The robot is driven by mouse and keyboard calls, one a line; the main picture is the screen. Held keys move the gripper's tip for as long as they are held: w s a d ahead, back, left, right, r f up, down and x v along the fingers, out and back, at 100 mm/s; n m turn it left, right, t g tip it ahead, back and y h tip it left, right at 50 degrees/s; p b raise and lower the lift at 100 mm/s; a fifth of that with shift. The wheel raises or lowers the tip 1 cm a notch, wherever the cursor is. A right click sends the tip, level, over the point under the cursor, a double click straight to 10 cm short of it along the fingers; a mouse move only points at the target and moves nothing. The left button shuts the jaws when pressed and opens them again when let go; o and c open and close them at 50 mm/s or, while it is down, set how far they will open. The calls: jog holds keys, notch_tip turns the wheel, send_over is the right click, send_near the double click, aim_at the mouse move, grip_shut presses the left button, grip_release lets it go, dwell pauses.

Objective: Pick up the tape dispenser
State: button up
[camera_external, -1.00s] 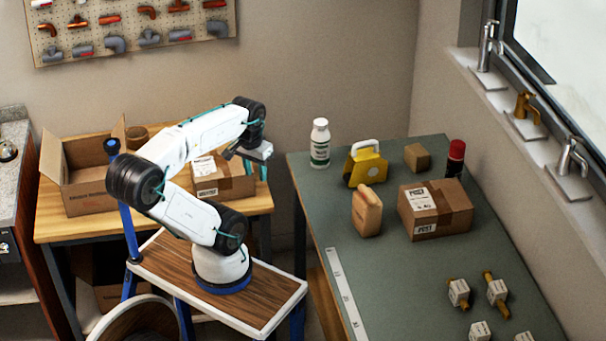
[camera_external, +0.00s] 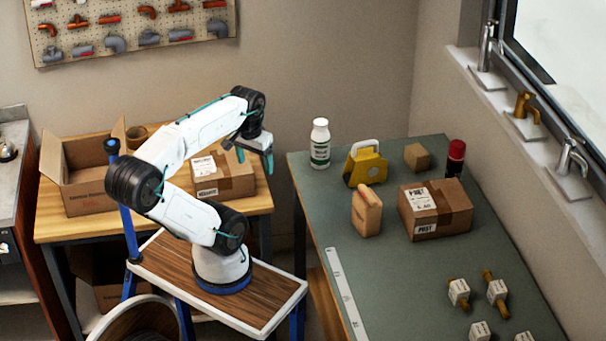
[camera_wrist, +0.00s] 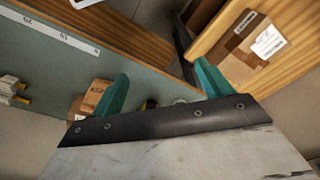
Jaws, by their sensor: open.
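The tape dispenser (camera_external: 364,164) is yellow with a white handle-like top. It stands on the green-topped table, between a white bottle and a small brown box in the external view. My gripper (camera_external: 256,158) is open and empty, in the air at the right end of the wooden table, left of the green table and well apart from the dispenser. In the wrist view its two teal fingers (camera_wrist: 160,90) are spread apart with nothing between them.
The green table (camera_external: 400,290) also holds a white bottle (camera_external: 320,145), a tan block-like item (camera_external: 367,212), a taped carton (camera_external: 435,210), a red-capped can (camera_external: 455,158) and several small valves. The wooden table (camera_external: 110,225) bears cartons. A gap separates the tables.

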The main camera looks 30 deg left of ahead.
jog(key=w+a+r+n+t+y, duration=0.1)
jog(key=w+a+r+t+y, duration=0.15)
jog(key=w, duration=0.55)
jog(key=w+a+r+t+y, duration=0.1)
jog(key=w+a+t, duration=0.3)
jog(key=w, duration=0.5)
jog(key=w+d+r+m+t+h, duration=0.2)
jog(key=w+d+m+t, duration=0.15)
jog(key=w, duration=0.85)
jog(key=m+g+h, duration=0.1)
jog(key=m+h, duration=0.4)
jog(key=h, duration=0.5)
send_over(355, 158)
jog(key=s+a, duration=0.3)
jog(key=a, duration=0.1)
notch_tip(355, 158, down, 4)
notch_tip(355, 158, down, 16)
jog(key=x, duration=0.8)
jog(key=shift+d+r, duration=0.1)
jog(key=shift+c, duration=0.4)
